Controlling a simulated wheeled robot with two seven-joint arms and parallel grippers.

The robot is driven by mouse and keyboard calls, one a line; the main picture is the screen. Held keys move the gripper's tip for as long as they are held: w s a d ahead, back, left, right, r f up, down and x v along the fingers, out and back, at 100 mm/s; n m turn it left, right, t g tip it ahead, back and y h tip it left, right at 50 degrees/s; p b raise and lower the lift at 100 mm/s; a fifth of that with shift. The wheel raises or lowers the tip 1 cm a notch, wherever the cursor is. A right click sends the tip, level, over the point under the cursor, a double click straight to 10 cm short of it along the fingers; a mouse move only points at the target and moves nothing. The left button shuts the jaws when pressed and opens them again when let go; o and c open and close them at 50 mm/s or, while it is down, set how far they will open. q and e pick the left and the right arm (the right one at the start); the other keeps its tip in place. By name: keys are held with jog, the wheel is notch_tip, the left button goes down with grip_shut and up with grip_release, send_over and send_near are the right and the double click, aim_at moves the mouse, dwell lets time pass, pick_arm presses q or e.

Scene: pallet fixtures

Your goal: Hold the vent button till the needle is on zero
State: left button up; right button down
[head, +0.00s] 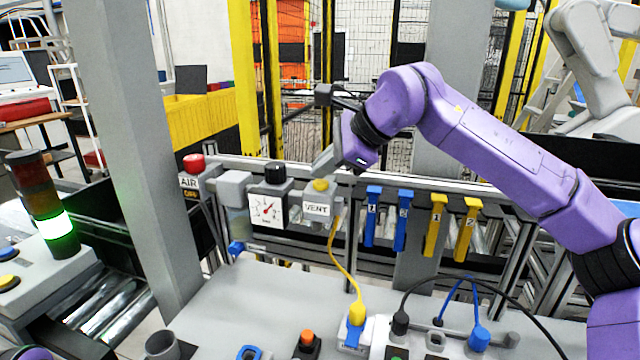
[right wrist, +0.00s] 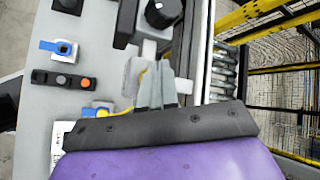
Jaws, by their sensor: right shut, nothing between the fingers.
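The yellow vent button (head: 320,185) sits on top of a light grey box (head: 317,208) labelled VENT. My right gripper (head: 322,163) is shut and empty, with its fingers pointing down just above the button. I cannot tell whether the tips touch it. In the right wrist view the closed fingers (right wrist: 156,88) cover the button. The pressure gauge (head: 267,209) is left of the vent box. Its red needle points up and to the right; the scale marks are too small to read. My left gripper is not in view.
A black knob (head: 275,172) stands above the gauge, and a red AIR button (head: 194,162) is further left. Blue tags (head: 372,217) and yellow tags (head: 436,224) hang right of the vent box. A yellow cable (head: 345,262) runs down to the grey table (head: 240,305).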

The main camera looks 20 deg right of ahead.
aim_at(325, 183)
jog(key=shift+f+b, duration=0.4)
jog(key=shift+f, duration=0.1)
dwell(0.7)
jog(key=shift+r, duration=0.1)
dwell(2.6)
jog(key=shift+r+p, duration=0.85)
jog(key=shift+p, duration=0.1)
notch_tip(325, 183, up, 5)
jog(key=p, duration=0.4)
jog(key=shift+r+p, duration=0.1)
jog(key=shift+p, duration=0.25)
